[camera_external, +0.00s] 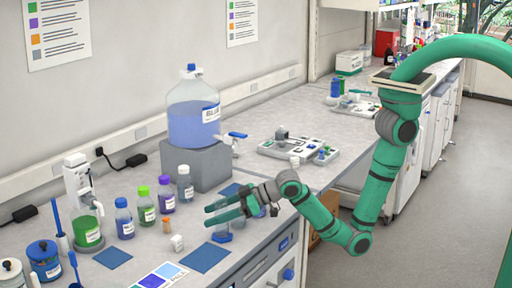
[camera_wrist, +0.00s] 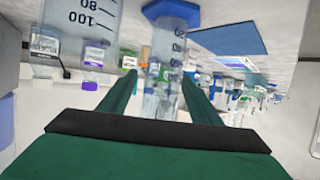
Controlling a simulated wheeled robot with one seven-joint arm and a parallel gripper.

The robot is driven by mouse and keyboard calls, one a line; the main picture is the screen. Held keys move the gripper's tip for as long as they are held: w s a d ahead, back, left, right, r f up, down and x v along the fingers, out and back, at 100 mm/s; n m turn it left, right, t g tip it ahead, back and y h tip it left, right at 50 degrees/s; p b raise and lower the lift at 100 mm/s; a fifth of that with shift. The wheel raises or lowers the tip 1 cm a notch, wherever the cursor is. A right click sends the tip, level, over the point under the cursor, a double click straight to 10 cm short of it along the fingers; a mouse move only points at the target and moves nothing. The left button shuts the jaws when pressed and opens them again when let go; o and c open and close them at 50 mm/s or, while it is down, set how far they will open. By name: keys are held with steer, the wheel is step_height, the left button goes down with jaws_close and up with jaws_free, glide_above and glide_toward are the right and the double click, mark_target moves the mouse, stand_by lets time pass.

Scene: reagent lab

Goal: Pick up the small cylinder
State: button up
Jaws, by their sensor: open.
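The small cylinder (camera_wrist: 163,80) is a clear graduated cylinder with dark marks and a blue hexagonal base. It appears upside down in the wrist view, between the two green fingers of my gripper (camera_wrist: 158,76). The fingers are apart, with visible gaps on both sides of it. In the external view, my gripper (camera_external: 207,216) reaches left over the front of the bench. The cylinder's blue base (camera_external: 222,238) stands on the bench just below the fingers, and the fingers partly hide its clear body. A larger graduated cylinder (camera_wrist: 82,22) shows at the upper left of the wrist view.
Several capped bottles (camera_external: 146,206) stand left of my gripper. A small white block (camera_external: 177,243) and a blue mat (camera_external: 205,259) lie nearby. A large blue-liquid carboy (camera_external: 193,115) sits on a grey block behind. A tray (camera_external: 291,149) lies farther back. The bench front edge is close.

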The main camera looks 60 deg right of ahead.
steer(key=shift+w+a+f, duration=0.35)
steer(key=shift+w+a, duration=0.05)
steer(key=shift+w, duration=0.1)
steer(key=shift+c, duration=0.6)
steer(key=c, duration=1)
